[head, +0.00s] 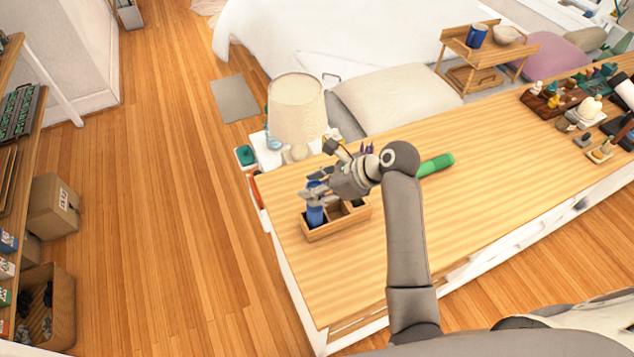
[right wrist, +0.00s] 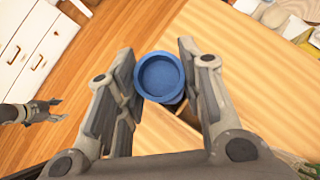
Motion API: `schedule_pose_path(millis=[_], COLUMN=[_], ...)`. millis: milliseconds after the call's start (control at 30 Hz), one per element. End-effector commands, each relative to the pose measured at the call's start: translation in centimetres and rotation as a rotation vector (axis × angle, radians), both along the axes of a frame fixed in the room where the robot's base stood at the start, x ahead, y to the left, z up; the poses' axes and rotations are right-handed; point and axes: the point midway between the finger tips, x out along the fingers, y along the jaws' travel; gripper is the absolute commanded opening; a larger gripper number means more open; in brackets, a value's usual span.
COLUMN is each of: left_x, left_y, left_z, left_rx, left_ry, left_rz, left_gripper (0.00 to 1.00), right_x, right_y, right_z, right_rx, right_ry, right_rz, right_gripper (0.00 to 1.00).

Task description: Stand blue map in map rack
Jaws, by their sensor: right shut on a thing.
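The blue map (head: 315,215) is a blue cylinder, upright at the left compartment of the wooden map rack (head: 340,231). My right gripper (head: 316,196) is shut on its upper part; the gripper partly covers it. In the right wrist view the round blue top of the map (right wrist: 160,76) shows between the fingers, with a piece of the rack beside it. I cannot tell whether its lower end touches the rack floor. My left gripper (right wrist: 56,110) shows only in the right wrist view, small, empty, with its fingertips apart, over the floor.
A green roll (head: 436,164) lies on the wooden counter (head: 480,145), partly behind my right arm. A lamp (head: 297,110) stands behind the rack. Small items and trays crowd the counter's far right. The counter between is clear. Shelves and boxes (head: 52,207) line the left side.

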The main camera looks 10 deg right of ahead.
Motion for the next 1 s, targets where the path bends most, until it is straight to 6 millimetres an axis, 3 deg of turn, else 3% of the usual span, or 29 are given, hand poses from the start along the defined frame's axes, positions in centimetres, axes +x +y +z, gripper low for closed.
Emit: schedule_pose_path(millis=[467,500,700,1000], left_x=[0.0,0.0,0.02,0.06], left_y=[0.54,0.55,0.55,0.64], left_z=[-0.1,-0.1,-0.09,-0.09], left_rx=[0.007,0.007,0.007,0.008], left_ry=[0.0,0.0,-0.001,-0.002], left_rz=[0.004,0.004,0.004,0.003], left_gripper=[0.6,0.6,0.6,0.6], right_x=[-0.01,-0.01,-0.01,-0.04], right_y=[0.01,0.01,0.0,-0.06], right_z=[-0.62,-0.62,-0.62,-0.56], right_rx=[0.0,0.0,0.0,0.0], right_ry=[0.001,0.001,0.001,0.001], right_rz=[-0.001,-0.001,-0.001,-0.001], right_gripper=[0.12,0.36,0.6,0.6])
